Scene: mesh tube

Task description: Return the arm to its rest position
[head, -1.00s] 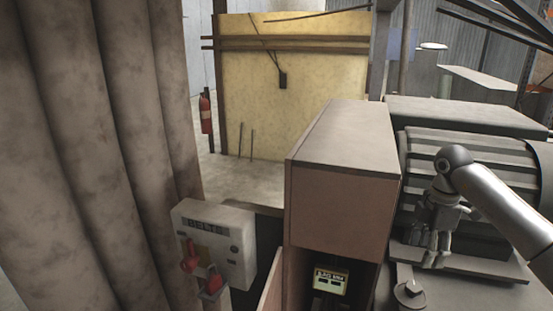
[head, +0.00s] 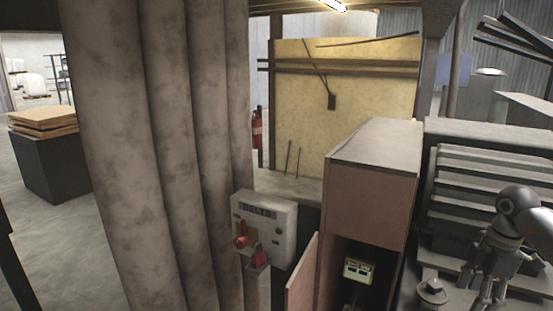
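My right gripper (head: 490,294) hangs from the grey arm at the lower right. It points down with its fingers apart and nothing between them, in front of the ribbed grey machine (head: 475,190). Its fingertips are close to the bottom edge of the picture. It is to the right of the brown cabinet (head: 372,190) and clear of it. My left arm and gripper are out of view.
A grey control box (head: 284,222) with red handles is beside thick pipes (head: 160,150). The cabinet's door (head: 301,275) stands open, showing a small yellow-faced meter (head: 358,270). A round-topped fitting (head: 432,291) stands near my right gripper.

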